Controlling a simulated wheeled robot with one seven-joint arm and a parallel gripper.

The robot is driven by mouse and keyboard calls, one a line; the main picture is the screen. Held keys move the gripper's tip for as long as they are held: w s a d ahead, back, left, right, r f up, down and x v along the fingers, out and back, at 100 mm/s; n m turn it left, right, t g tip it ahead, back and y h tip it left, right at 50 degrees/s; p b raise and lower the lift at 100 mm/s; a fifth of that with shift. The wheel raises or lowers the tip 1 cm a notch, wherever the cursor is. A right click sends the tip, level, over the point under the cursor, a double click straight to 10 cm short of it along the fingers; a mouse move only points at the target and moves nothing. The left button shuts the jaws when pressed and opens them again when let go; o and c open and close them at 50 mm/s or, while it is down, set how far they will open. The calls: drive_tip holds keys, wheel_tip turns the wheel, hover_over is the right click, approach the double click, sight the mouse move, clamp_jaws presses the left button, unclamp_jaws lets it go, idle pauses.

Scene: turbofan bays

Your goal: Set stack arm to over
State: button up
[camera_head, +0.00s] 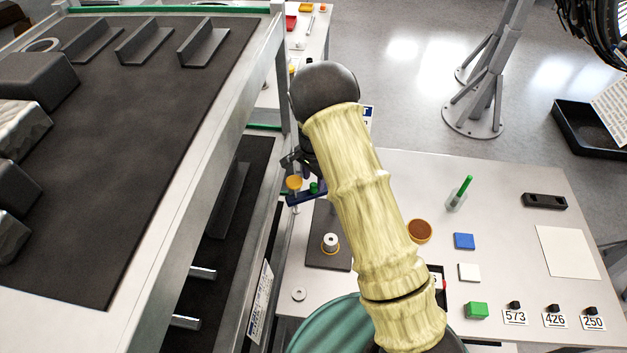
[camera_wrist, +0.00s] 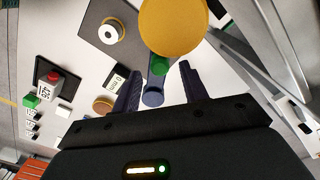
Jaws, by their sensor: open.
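What looks like the stack arm is a dark blue bar (camera_head: 306,196) with a yellow disc (camera_head: 294,183) and a green knob (camera_head: 314,187), beside the rack. In the wrist view the yellow disc (camera_wrist: 180,22) is large at the top, with the green knob (camera_wrist: 160,66) and a round blue end (camera_wrist: 153,97) below it. My gripper (camera_wrist: 158,84) is open, its two fingers on either side of the blue end and green knob. I cannot tell whether they touch. In the head view my arm hides most of the gripper. The arm's setting is not readable.
A dark plate (camera_head: 319,262) bearing a white ring piece (camera_head: 331,241) lies by the bar. The white table (camera_head: 510,190) holds blue, white and green blocks, a green-tipped stick and numbered tags. The tall rack (camera_head: 190,225) stands close at left. A teal round thing (camera_head: 318,330) is in front.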

sight(314, 184)
drive_tip(key=shift+f+p, duration=0.5)
drive_tip(key=shift+f, duration=1.2)
clamp_jaws()
